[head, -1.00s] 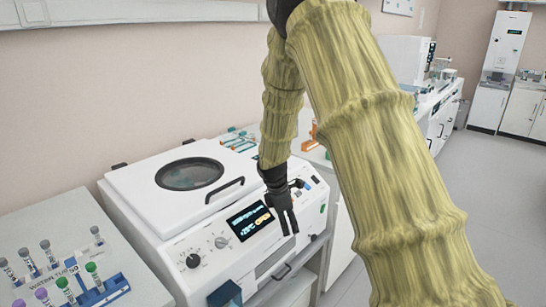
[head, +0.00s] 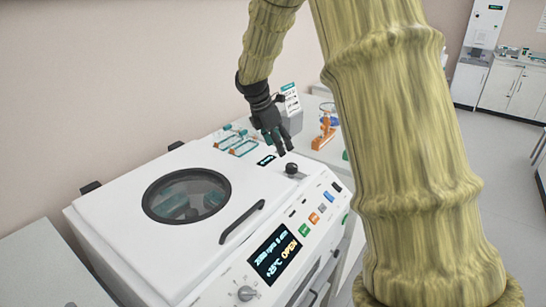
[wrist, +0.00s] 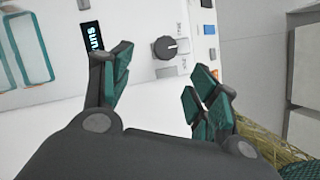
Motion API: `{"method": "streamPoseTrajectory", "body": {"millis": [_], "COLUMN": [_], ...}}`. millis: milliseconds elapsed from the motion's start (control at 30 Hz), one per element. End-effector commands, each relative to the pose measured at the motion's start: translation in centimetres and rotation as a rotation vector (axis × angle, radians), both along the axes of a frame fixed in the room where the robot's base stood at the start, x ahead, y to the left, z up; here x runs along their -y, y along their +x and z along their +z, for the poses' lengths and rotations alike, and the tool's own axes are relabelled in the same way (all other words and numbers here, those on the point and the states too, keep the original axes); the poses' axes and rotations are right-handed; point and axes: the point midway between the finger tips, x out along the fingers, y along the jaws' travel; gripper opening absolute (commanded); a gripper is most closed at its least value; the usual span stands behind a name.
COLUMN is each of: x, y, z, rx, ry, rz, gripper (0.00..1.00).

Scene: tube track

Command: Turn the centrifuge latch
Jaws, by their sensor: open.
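The white centrifuge (head: 120,240) stands in the lower middle of the head view, with a closed lid, a round dark window (head: 187,196) and a black bar handle (head: 242,222).
A small dark display (head: 265,160) sits left of the knob. Teal-and-orange racks (head: 236,141) and an orange stand (head: 325,130) lie behind. Coloured buttons (head: 314,218) line the front panel. My arm covers the right of the head view; open floor lies beyond.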

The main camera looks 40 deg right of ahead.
Motion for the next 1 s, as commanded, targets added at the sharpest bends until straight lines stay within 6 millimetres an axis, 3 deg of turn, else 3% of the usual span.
{"method": "streamPoseTrajectory", "body": {"millis": [233,700,1000], "x": [0.8,3.4,4.1], "y": [-1.7,-0.2,-0.4], "z": [-0.6,-8.4,-10.1], "rx": [0.01,-0.009,-0.007], "ry": [0.0,0.0,-0.001], "rz": [-0.003,0.001,0.001], "gripper": [0.6,0.6,0.6]}}
